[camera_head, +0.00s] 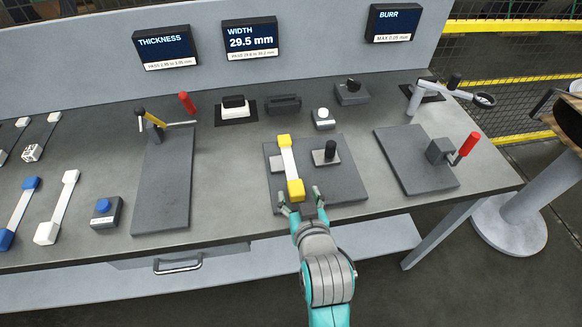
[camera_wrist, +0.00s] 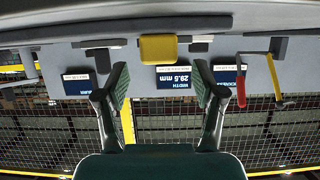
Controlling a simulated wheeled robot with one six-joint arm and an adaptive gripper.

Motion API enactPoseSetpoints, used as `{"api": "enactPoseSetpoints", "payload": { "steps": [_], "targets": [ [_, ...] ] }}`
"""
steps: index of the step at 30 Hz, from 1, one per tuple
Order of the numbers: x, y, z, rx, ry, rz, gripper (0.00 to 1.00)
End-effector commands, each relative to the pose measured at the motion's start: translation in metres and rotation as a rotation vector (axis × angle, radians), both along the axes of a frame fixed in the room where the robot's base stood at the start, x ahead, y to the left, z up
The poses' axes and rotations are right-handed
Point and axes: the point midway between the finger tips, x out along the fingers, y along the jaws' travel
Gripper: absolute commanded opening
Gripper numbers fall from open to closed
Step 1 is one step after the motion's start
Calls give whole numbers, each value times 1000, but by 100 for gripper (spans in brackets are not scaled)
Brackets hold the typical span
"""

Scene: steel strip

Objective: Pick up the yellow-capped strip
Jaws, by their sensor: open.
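The yellow-capped strip (camera_head: 289,165) is pale with a yellow cap at each end. It lies on a grey fixture plate (camera_head: 343,183) near the middle of the bench, running from back to front. My gripper (camera_head: 302,202) is open at the near end of the strip, just in front of its near yellow cap. In the wrist view, which is upside down, a yellow cap (camera_wrist: 158,48) shows beyond the open fingers (camera_wrist: 160,84), roughly centred between them. Nothing is between the fingers. The rest of the strip is hidden behind the cap there.
A black-knobbed block (camera_head: 326,156) stands on the same plate, right of the strip. A blue-capped strip (camera_head: 21,210) and a white-capped strip (camera_head: 57,205) lie at left. A red-handled clamp (camera_head: 455,150) stands at right. A screen (camera_head: 250,38) behind reads WIDTH 29.5 mm.

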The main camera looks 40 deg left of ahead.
Motion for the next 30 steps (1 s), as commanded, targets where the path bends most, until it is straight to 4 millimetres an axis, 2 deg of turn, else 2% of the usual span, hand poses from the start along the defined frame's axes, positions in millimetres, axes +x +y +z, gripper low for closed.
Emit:
{"api": "enactPoseSetpoints", "payload": {
  "steps": [9, 19, 20, 27, 28, 30],
  "targets": [
    [24, 27, -19, 0, 0, 0, 69],
    [29, 32, -22, 0, 0, 0, 69],
    [29, 32, -22, 0, 0, 0, 66],
    [29, 32, -22, 0, 0, 0, 6],
    [29, 32, -22, 0, 0, 0, 0],
    [29, 32, -21, 1, -1, 0, 0]
  ]
}}
